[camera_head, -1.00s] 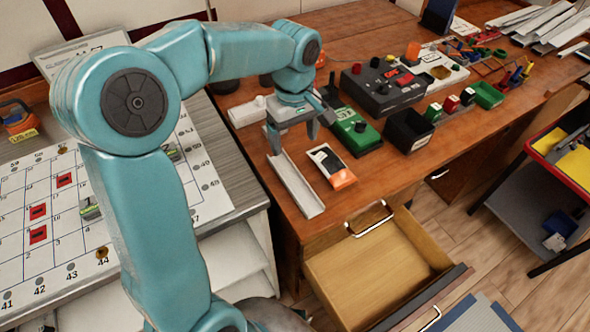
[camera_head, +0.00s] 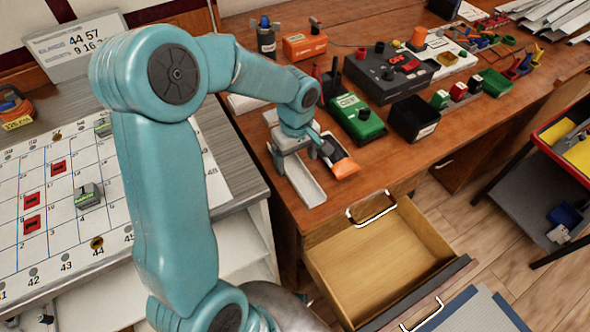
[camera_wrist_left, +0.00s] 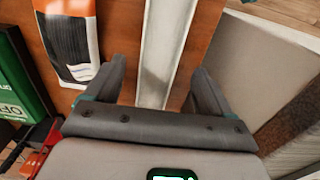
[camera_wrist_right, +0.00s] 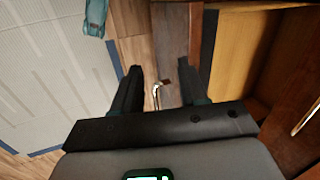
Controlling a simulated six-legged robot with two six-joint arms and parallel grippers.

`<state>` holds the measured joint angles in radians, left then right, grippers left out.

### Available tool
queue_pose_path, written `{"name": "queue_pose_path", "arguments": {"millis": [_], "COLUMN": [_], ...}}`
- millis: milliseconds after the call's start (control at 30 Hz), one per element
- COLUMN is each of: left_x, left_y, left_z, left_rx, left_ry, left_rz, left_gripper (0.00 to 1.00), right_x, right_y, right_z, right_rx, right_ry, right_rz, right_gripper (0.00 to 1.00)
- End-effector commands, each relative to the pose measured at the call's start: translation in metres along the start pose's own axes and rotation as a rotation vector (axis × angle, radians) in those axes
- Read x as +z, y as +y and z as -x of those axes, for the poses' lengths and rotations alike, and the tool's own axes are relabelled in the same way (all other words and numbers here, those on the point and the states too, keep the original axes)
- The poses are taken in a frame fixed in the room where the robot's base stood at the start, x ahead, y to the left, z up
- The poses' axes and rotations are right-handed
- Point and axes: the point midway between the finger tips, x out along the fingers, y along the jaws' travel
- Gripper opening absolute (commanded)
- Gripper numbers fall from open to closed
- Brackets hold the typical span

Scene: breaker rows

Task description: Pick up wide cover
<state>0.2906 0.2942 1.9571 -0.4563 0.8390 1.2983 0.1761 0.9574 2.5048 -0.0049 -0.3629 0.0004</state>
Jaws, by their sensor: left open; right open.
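The long pale grey channel-shaped piece, which looks like the wide cover (camera_head: 305,186), lies on the wooden desk near its front left edge. My left gripper (camera_head: 294,153) is open above its rear part and hides some of it. In the left wrist view the cover (camera_wrist_left: 166,45) runs between the open fingers of the left gripper (camera_wrist_left: 156,82), with room on both sides. Whether the fingers touch it cannot be told. My right gripper (camera_wrist_right: 163,76) is open and empty in the right wrist view, near the floor and drawer side.
An orange, black and white packet (camera_head: 343,167) lies close right of the cover. A green device (camera_head: 357,122) and a black bin (camera_head: 412,119) stand behind it. An open, empty drawer (camera_head: 375,250) juts out below the desk. A numbered white board (camera_head: 60,245) is at left.

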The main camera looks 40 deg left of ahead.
Motion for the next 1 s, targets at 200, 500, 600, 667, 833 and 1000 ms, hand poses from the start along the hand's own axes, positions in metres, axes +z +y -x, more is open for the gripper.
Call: {"name": "queue_pose_path", "arguments": {"millis": [200, 500, 600, 667, 833, 1000], "left_x": [-0.001, -0.001, -0.001, -0.001, -0.001, -0.001], "left_y": [0.0, 0.001, 0.001, 0.001, 0.001, 0.001], "left_z": [-0.033, -0.036, -0.036, -0.036, -0.036, -0.034], "left_rx": [-0.003, -0.001, -0.001, -0.001, -0.001, 0.0], "left_ry": [-0.001, 0.0, 0.0, 0.0, 0.0, 0.0], "left_rz": [0.0, -0.001, -0.001, -0.001, -0.001, -0.001], "left_gripper": [0.83, 0.76, 0.44, 0.24, 0.22, 0.22], "right_x": [0.0, 0.0, 0.0, 0.0, 0.0, 0.0], "right_y": [0.001, 0.001, 0.001, 0.001, 0.001, 0.001], "right_z": [-0.002, -0.002, -0.002, -0.002, -0.002, -0.002], "right_rx": [0.0, 0.0, 0.0, 0.0, 0.0, 0.0], "right_ry": [0.0, 0.0, 0.0, 0.0, 0.0, 0.0], "right_rz": [0.0, 0.0, 0.0, 0.0, 0.0, 0.0], "right_gripper": [0.43, 0.43, 0.43, 0.43, 0.43, 0.43]}}
